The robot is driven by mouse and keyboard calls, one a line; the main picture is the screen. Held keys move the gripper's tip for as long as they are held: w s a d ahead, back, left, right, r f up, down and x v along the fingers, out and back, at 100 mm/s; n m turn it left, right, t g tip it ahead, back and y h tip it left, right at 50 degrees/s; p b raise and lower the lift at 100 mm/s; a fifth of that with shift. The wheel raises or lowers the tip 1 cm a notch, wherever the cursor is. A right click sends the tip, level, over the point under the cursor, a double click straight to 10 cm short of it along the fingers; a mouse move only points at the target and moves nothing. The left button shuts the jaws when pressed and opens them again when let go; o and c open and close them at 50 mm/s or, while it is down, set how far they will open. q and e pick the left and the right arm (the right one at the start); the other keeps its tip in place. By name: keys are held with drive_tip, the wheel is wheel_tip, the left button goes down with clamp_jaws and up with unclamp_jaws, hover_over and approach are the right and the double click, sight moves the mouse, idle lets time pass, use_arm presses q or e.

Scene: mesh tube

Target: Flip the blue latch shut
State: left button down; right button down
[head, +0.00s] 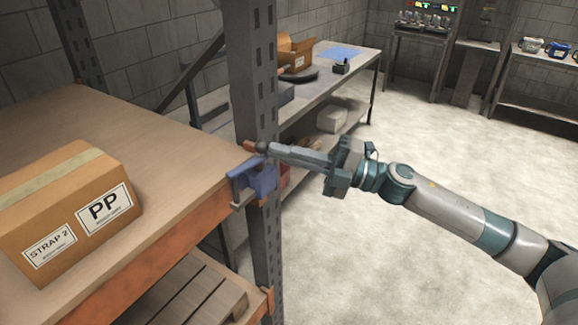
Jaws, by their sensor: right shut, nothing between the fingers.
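The blue latch (257,181) is mounted at the corner of the orange shelf beam, beside the grey perforated upright. A blue bar at its top juts to the left and looks tilted; I cannot tell its exact position. My right gripper (272,149) comes in from the right, in front of the upright. Its fingers are shut with nothing between them, and the tips are just above the latch. I cannot tell whether they touch it or the upright. My left gripper is not in view.
A cardboard box (70,205) labelled PP and STRAP 2 sits on the wooden shelf (150,140) at left. The grey upright (252,70) stands close behind the gripper. A bench (345,75) with an open box is behind. The floor at right is clear.

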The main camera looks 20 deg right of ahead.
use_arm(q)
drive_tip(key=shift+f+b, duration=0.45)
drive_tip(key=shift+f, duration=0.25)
use_arm(e)
drive_tip(key=shift+w+a+n+g+y, duration=0.2)
drive_tip(key=shift+w+n+g+y, duration=0.45)
drive_tip(key=shift+w+g, duration=0.55)
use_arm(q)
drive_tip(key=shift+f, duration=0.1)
use_arm(e)
drive_tip(key=shift+d+f, duration=0.1)
